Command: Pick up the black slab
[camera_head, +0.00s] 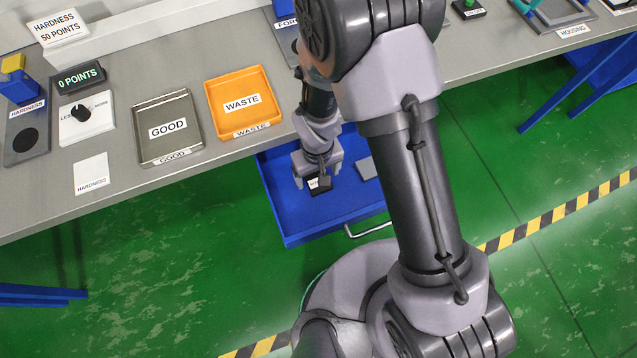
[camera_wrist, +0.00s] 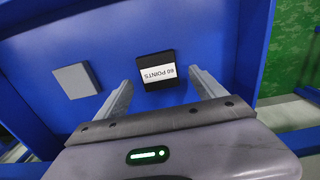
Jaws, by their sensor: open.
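The black slab (camera_wrist: 157,59) lies in the open blue drawer, with a white label reading "60 POINTS" that shows upside down in the wrist view. In the head view the black slab (camera_head: 321,187) is partly hidden by my gripper. My gripper (camera_head: 318,183) reaches down into the drawer over the slab. In the wrist view its two fingers (camera_wrist: 162,80) are spread apart, and the slab appears between and beyond their tips. Nothing is held.
A grey slab (camera_wrist: 76,80) lies beside the black one in the blue drawer (camera_head: 290,222), whose walls surround both. The bench above holds an orange WASTE tray (camera_head: 263,78), a grey GOOD tray (camera_head: 195,130) and a dial box (camera_head: 108,128).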

